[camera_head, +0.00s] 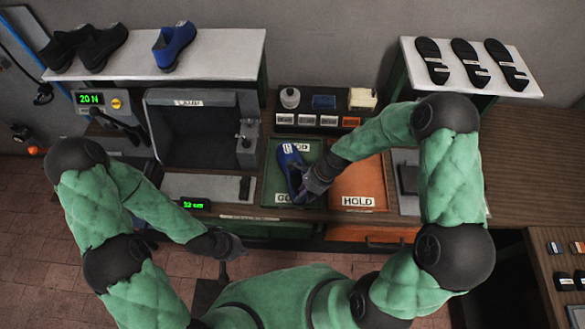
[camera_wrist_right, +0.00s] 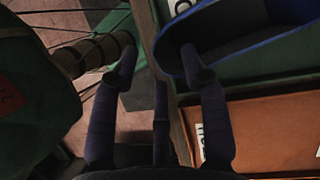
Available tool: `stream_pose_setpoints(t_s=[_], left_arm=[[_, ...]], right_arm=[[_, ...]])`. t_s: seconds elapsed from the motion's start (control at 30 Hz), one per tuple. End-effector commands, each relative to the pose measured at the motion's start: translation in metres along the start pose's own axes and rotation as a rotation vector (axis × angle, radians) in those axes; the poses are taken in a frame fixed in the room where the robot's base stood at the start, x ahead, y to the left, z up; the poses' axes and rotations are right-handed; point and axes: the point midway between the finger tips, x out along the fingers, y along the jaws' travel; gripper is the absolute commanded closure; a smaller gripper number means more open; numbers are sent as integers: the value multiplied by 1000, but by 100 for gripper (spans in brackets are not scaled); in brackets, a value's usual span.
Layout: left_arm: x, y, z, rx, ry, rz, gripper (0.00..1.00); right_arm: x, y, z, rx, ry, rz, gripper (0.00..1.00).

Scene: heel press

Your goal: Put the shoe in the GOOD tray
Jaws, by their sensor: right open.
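The blue shoe (camera_head: 290,166) lies in the green GOOD tray (camera_head: 271,188) in the head view, its long side running away from me. A white label shows on it near its far end. My right gripper (camera_head: 303,193) is at the shoe's near end. In the right wrist view my right gripper (camera_wrist_right: 160,75) has its fingers spread, with nothing between them. One fingertip overlaps the edge of the shoe (camera_wrist_right: 245,42); I cannot tell if it touches. My left gripper (camera_head: 236,248) hangs in front of the bench, away from the shoe; its finger opening is unclear.
The orange HOLD tray (camera_head: 362,180) is right of the GOOD tray. A lamp box (camera_head: 190,130) stands to the left. Another blue shoe (camera_head: 174,45) and dark shoes (camera_head: 103,45) sit on the back-left shelf.

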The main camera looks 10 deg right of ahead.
Motion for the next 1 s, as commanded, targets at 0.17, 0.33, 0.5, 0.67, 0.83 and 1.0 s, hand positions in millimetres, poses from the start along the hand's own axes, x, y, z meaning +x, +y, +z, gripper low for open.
stream_pose_setpoints(t_s=[0.17,0.33,0.5,0.67,0.83,1.0], left_arm=[[1,0,0,0,0,0,100],[1,0,0,0,0,0,100],[1,0,0,0,0,0,100],[1,0,0,0,0,0,100],[1,0,0,0,0,0,100],[1,0,0,0,0,0,100]], right_arm=[[25,0,0,-1,-1,3,55],[32,0,0,0,0,0,55],[32,0,0,-1,0,0,55],[32,0,0,-1,0,0,97],[31,-1,0,-1,0,-2,100],[31,-1,0,-1,0,-2,100]])
